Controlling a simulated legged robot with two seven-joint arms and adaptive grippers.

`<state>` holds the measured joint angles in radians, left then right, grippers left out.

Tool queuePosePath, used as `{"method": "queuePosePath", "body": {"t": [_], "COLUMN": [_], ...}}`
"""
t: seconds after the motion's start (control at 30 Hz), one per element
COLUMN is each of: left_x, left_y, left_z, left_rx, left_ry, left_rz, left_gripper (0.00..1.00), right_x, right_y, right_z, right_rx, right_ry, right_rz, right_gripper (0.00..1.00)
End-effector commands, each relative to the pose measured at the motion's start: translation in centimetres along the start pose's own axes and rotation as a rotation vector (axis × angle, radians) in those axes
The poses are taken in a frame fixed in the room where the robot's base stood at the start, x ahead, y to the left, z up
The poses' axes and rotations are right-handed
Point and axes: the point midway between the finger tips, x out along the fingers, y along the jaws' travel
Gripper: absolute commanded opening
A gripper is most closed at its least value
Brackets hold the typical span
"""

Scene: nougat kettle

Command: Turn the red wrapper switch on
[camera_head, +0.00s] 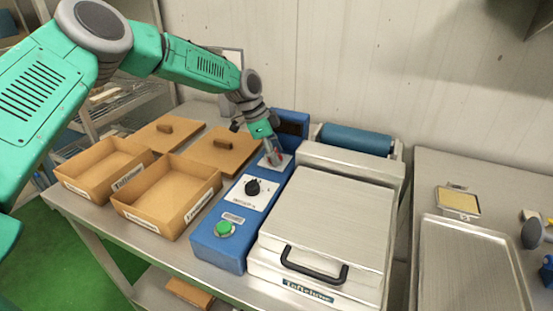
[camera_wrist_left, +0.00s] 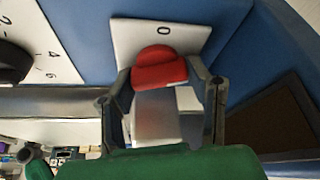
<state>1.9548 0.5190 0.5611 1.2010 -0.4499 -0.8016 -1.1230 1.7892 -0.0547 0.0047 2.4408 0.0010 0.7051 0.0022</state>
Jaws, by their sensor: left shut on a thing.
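The red wrapper switch (camera_wrist_left: 158,68) sits on a white plate (camera_wrist_left: 205,38) marked "0" in the left wrist view. In the head view the red switch (camera_head: 277,156) shows near the back of the blue control box (camera_head: 224,246), partly hidden by my gripper. My left gripper (camera_wrist_left: 163,88) has its fingers on either side of the red switch and is shut on it. It also shows in the head view (camera_head: 274,153), reaching down to the box. Whether the switch is turned is hard to tell. My right gripper is not in view.
A black knob (camera_head: 252,188) and a green button (camera_head: 224,229) are on the blue box. Right of it stands a white machine (camera_head: 335,215) with a black handle and blue roller (camera_head: 355,139). Wooden boxes (camera_head: 165,190) stand left. A metal tray (camera_head: 470,265) lies far right.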

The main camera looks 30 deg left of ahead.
Motion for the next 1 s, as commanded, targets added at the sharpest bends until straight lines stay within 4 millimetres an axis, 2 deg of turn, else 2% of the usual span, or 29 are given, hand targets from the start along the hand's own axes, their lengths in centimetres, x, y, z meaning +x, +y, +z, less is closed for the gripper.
{"method": "queuePosePath", "body": {"t": [0.2, 0.5, 1.0], "left_x": [-0.1, -0.2, -0.4], "left_y": [-0.4, -0.5, -0.5], "left_z": [0.1, 0.0, 0.0], "left_rx": [0.153, 0.293, 0.341], "left_ry": [0.001, -0.001, 0.0], "left_rz": [0.054, 0.108, 0.126], "left_gripper": [0.16, 0.16, 0.16], "right_x": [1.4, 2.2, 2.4], "right_y": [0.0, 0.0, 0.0], "right_z": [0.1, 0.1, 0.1], "right_rx": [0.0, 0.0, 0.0], "right_ry": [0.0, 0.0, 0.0], "right_rz": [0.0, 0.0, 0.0], "right_gripper": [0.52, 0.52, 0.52]}}
